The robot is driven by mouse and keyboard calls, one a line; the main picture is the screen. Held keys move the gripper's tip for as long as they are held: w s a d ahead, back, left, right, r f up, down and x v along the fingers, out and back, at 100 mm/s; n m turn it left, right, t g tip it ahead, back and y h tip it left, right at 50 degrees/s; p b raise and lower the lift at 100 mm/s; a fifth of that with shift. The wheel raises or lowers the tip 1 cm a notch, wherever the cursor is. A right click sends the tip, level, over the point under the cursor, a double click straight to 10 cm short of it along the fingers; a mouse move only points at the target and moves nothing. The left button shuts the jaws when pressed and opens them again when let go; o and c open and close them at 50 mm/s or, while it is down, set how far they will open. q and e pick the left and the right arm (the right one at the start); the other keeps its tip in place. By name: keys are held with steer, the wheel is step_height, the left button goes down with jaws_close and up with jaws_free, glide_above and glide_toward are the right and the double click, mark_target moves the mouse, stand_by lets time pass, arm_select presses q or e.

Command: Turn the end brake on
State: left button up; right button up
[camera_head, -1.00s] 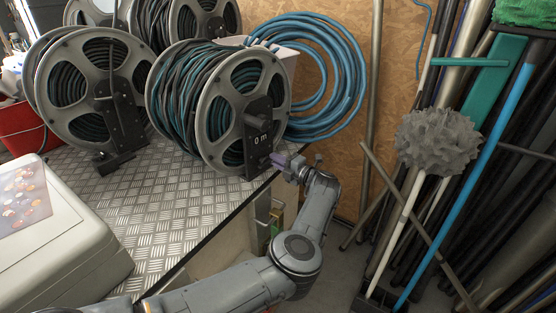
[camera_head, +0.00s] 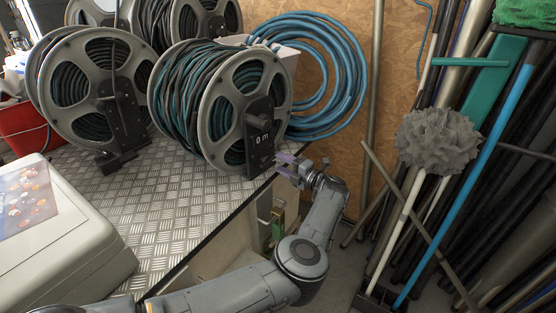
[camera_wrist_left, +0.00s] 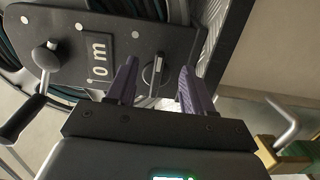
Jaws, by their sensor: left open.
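The hose reel (camera_head: 246,128) with a grey rim and a black plate marked "0 m" (camera_head: 262,139) stands near the right edge of the metal table. In the left wrist view, the black plate (camera_wrist_left: 122,45) carries a small silver lever (camera_wrist_left: 152,74), which looks like the end brake, and a crank handle (camera_wrist_left: 42,62) to its left. My left gripper (camera_head: 284,166) is open just right of the reel's plate. In the wrist view its purple fingers (camera_wrist_left: 155,85) stand on either side of the lever, apparently apart from it. My right gripper is not in view.
Other hose reels (camera_head: 92,88) stand on the chequered table (camera_head: 165,205) to the left. A white case (camera_head: 62,240) sits at the front left. A blue hose coil (camera_head: 335,80) hangs behind. Brooms and poles (camera_head: 440,145) lean at the right.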

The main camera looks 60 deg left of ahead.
arm_select(q)
steer(key=p+v, duration=0.1)
steer(key=v, duration=0.6)
steer(key=shift+d, duration=0.45)
